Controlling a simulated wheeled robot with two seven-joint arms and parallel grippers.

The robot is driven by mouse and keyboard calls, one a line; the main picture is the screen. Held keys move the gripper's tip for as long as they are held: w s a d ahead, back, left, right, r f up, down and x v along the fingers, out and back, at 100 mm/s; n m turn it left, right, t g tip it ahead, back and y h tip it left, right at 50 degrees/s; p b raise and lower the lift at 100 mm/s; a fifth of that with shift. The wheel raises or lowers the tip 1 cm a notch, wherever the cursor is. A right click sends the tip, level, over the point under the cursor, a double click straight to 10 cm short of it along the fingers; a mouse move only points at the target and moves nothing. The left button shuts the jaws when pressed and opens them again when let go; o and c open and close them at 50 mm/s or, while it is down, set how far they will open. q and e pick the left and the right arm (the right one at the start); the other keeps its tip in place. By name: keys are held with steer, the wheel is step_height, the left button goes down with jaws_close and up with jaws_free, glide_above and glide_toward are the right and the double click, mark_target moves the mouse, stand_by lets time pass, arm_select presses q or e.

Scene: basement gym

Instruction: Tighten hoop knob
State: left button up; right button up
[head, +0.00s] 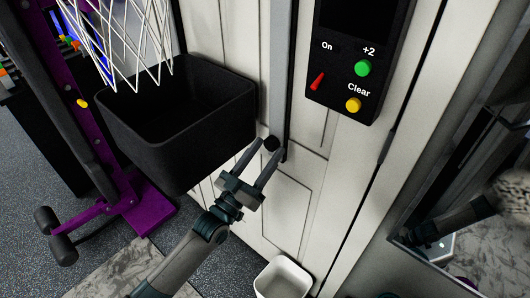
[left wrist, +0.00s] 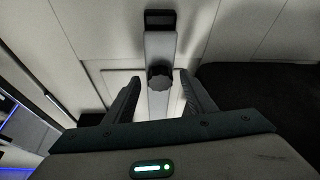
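The hoop knob (head: 271,144) is a small dark round knob at the lower end of the hoop's grey upright bar (head: 280,80) on the white door. In the left wrist view, the knob (left wrist: 160,78) sits centred on the pale bar, with a lobed edge. My left gripper (head: 269,148) reaches up to it from below. Its fingers are open, one on each side of the knob. In the left wrist view, the left gripper (left wrist: 160,84) shows gaps between both fingers and the knob. My right gripper is not in view.
A black bin (head: 180,135) hangs left of the knob under a white net (head: 120,40). A scoreboard (head: 358,60) with green, red and yellow controls is at upper right. A white bin (head: 282,279) stands below. A mirror (head: 465,215) is at right, a purple rack (head: 90,120) at left.

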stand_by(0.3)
arm_select(q)
steer(key=shift+s+a+f, duration=0.2)
steer(key=shift+s+a, duration=0.05)
steer(key=shift+s, duration=0.1)
steer(key=b+v, duration=0.4)
steer(key=v, duration=1.2)
steer(key=shift+s, duration=0.2)
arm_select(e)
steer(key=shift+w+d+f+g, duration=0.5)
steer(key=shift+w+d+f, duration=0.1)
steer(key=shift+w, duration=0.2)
arm_select(q)
steer(key=shift+a, duration=0.25)
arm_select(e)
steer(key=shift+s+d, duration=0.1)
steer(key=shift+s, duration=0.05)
